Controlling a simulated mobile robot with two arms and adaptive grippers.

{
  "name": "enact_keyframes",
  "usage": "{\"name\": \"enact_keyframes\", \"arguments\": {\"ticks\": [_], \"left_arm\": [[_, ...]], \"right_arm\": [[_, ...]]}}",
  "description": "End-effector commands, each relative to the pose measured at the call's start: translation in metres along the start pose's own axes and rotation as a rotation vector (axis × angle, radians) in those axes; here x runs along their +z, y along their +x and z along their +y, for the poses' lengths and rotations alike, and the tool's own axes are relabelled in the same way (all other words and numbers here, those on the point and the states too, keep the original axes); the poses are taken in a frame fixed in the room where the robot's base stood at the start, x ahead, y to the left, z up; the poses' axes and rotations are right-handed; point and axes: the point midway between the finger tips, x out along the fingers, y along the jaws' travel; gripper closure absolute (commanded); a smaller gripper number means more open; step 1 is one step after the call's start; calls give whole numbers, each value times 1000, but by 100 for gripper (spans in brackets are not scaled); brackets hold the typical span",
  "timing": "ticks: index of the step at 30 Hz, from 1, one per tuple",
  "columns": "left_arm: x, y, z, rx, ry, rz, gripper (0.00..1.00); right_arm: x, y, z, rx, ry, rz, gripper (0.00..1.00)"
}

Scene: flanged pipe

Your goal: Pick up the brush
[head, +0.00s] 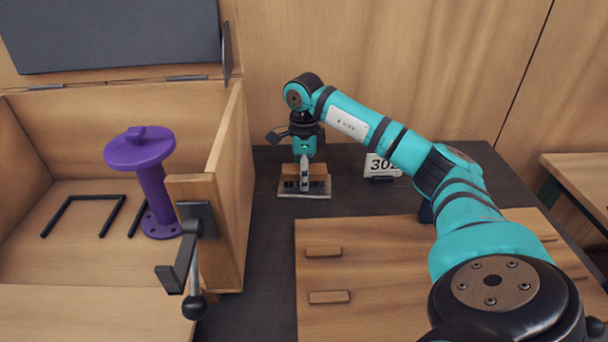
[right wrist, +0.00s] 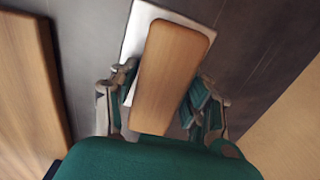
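The brush (head: 318,180) is a small wooden block at the back of the dark table, over a pale flat plate (head: 290,194). My right gripper (head: 304,182) points down at it, with one finger in front of the wood. In the right wrist view the brush's wooden top (right wrist: 172,75) lies slantwise between the two fingers of this gripper (right wrist: 163,92). The fingers are close to its sides; whether they press on it cannot be told. The brush's underside is hidden. My left gripper is out of view.
A wooden box (head: 228,185) at left holds a purple flanged pipe (head: 155,190) and black bars (head: 85,198). A crank (head: 185,260) sticks out at its front corner. A number sign (head: 380,167) stands right of the brush. A wooden board (head: 375,265) lies in front.

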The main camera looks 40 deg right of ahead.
Motion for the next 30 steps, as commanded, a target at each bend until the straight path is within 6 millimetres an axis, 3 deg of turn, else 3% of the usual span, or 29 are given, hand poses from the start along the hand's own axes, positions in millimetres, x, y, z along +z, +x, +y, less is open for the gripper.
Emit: {"name": "enact_keyframes", "arguments": {"ticks": [1, 9, 19, 30], "left_arm": [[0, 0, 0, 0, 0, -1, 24], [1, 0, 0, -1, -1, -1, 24], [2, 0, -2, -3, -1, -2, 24], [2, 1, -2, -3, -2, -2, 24]], "right_arm": [[0, 0, 0, 0, 0, 0, 61], [0, 0, 0, 0, 0, 0, 96], [0, -11, -1, -3, 1, -2, 96], [1, -81, -1, -4, 1, -3, 96]]}}
